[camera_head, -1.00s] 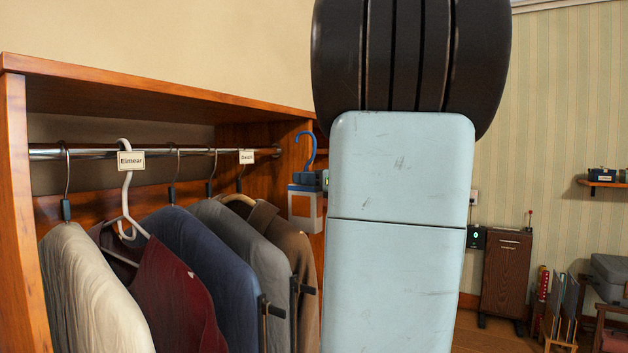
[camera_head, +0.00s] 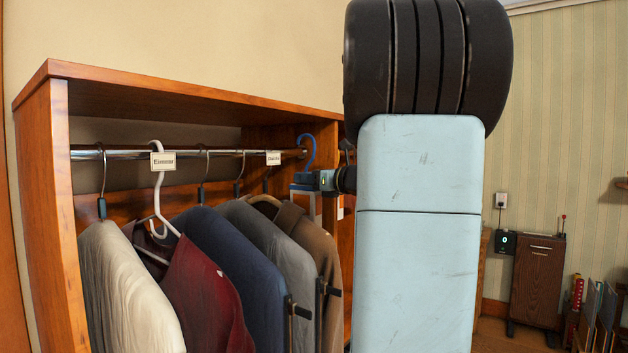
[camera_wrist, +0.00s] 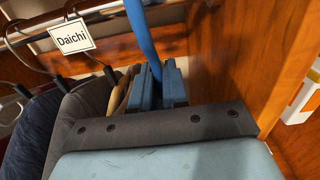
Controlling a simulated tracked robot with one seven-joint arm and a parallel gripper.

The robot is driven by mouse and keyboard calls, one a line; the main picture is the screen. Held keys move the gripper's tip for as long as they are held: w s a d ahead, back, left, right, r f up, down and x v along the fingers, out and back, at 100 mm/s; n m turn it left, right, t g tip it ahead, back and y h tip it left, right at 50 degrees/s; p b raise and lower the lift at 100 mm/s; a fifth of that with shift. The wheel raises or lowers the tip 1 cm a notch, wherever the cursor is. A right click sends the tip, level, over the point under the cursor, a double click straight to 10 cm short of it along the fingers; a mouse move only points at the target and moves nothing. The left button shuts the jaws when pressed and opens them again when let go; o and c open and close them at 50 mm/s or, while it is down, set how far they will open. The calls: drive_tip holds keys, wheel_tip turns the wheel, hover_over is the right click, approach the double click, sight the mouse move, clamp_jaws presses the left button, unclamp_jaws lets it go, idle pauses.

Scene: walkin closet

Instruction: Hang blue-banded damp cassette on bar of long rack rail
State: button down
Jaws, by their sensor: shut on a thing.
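The damp cassette has a tall blue hook (camera_head: 308,150) with a blue block and a pale, white-edged body (camera_head: 304,196) below; much of it is hidden. My gripper (camera_head: 316,180) is shut on the cassette below the hook. In the wrist view the blue hook stem (camera_wrist: 143,38) rises between the jaws (camera_wrist: 160,88). The rack's metal bar (camera_head: 225,153) runs across the wooden rack, and the hook overlaps its right end in the head view. Whether the hook touches the bar I cannot tell; its top is cut off in the wrist view.
Several garments hang left of the cassette, the brown one (camera_head: 312,245) nearest. Name tags (camera_head: 163,161) (camera_wrist: 71,36) hang at the bar. The rack's wooden side panel (camera_wrist: 235,55) stands close on the right. My arm hides the middle of the head view.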

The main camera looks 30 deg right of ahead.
drive_tip(key=w+a+f, duration=0.2)
drive_tip(key=w+f, duration=0.1)
drive_tip(key=w, duration=0.3)
drive_tip(key=shift+w+a, duration=0.25)
drive_tip(key=shift+w, duration=0.05)
idle(0.5)
drive_tip(key=shift+f, duration=0.1)
drive_tip(key=c, duration=1.1)
unclamp_jaws()
drive_tip(key=shift+f, duration=0.1)
drive_tip(key=shift+o, duration=0.2)
drive_tip(key=v, duration=1.4)
drive_tip(key=shift+r, duration=0.2)
drive_tip(key=shift+w, duration=0.1)
